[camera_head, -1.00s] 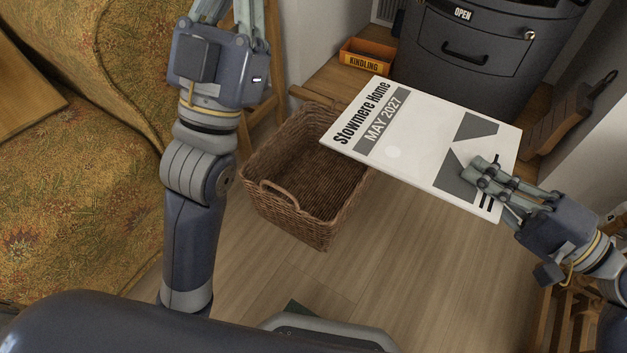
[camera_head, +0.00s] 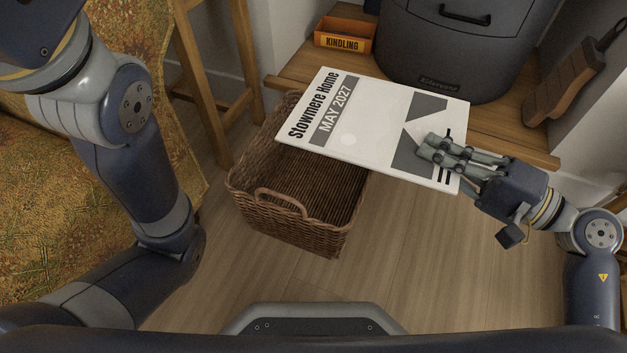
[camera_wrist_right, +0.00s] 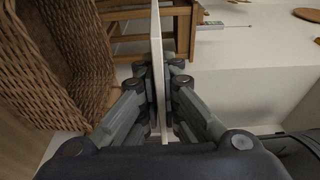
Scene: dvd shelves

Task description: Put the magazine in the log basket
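The white magazine (camera_head: 376,122), with "Stowmere Home MAY 2027" on its cover, is held roughly flat by my right gripper (camera_head: 437,150). In the right wrist view the magazine (camera_wrist_right: 157,60) shows edge-on between the fingers of the right gripper (camera_wrist_right: 160,95), which are shut on it. The wicker log basket (camera_head: 258,213) stands on the floor, open at the top and seemingly empty. The magazine's left end overlaps the basket's back right part in the head view and hides some of its rim. The basket (camera_wrist_right: 62,70) is at the left of the wrist view. My left gripper is out of view.
A wooden ledge (camera_head: 300,75) behind the basket bears the orange kindling box (camera_head: 345,36) and a dark stove or bin (camera_head: 455,50). A brush (camera_head: 568,88) is at the right wall. A wooden stand (camera_head: 203,85) is behind left, and a patterned sofa (camera_head: 40,180) is at left.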

